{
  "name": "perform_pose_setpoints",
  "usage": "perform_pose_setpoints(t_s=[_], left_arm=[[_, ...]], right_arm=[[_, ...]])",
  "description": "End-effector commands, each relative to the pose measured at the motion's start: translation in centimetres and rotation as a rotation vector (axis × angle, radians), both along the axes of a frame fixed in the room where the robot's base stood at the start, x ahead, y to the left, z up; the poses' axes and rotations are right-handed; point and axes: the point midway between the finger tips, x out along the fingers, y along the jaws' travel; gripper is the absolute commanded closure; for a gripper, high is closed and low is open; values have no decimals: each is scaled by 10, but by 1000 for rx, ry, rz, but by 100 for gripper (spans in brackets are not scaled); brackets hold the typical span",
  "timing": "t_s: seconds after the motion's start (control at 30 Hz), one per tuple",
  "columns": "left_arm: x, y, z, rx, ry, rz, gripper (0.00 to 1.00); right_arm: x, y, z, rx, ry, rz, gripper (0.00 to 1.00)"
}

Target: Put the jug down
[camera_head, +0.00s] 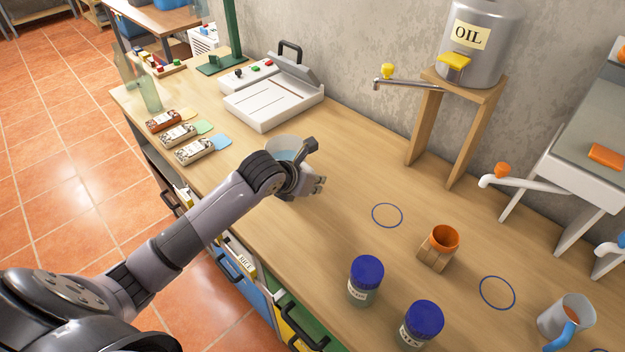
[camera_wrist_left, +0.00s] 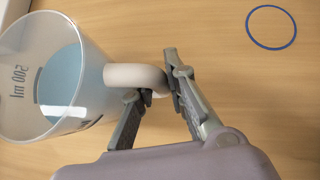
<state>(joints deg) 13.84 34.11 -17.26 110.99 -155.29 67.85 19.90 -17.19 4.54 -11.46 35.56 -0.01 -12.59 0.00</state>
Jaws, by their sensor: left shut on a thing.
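The jug (camera_head: 284,146) is a clear measuring jug with blue liquid in it, partly hidden behind my left gripper (camera_head: 312,167) in the head view. In the left wrist view the jug (camera_wrist_left: 62,75) shows a "500 ml" mark and a pale handle (camera_wrist_left: 133,76). My left gripper (camera_wrist_left: 160,88) is shut on that handle. The jug is at or just above the wooden worktop (camera_head: 345,180); I cannot tell whether its base touches. My right gripper is not in view.
Blue rings (camera_head: 387,215) (camera_head: 497,293) mark the worktop to the right. The oil tank (camera_head: 480,50) and white device (camera_head: 272,95) are behind.

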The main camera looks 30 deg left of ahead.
Motion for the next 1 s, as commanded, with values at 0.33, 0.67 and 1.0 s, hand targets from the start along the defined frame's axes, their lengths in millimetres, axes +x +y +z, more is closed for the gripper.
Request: perform_pose_setpoints(t_s=[0.33,0.67,1.0], left_arm=[[1,0,-2,1,-7,-1,100],[0,0,-4,0,-1,0,68],[0,0,-2,0,-1,0,66]], right_arm=[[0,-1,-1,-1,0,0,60],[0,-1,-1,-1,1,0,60],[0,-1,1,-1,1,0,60]])
